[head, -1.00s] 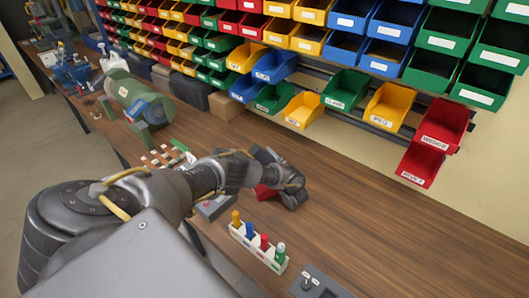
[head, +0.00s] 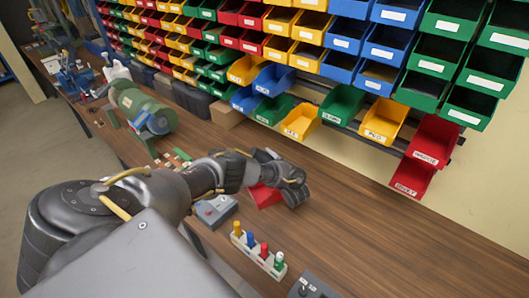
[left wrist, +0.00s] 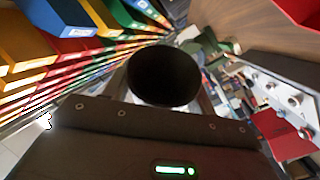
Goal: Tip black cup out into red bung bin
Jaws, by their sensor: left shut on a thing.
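My left gripper (head: 290,183) is over the bench, with its fingers mostly turned from the head camera. In the left wrist view the black cup (left wrist: 163,75) is between the fingers, its dark round mouth facing the camera; its contents cannot be made out. The gripper is shut on it. A red bin-like thing (head: 263,196) stands on the bench just below and behind the gripper, partly hidden by it. No bung label is readable on it. My right gripper is not in view.
Rows of coloured bins (head: 340,38) hang on the wall, with two red ones (head: 412,178) low at the right. A grey box (head: 215,210) and a white rack of coloured pegs (head: 258,252) stand near the front edge.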

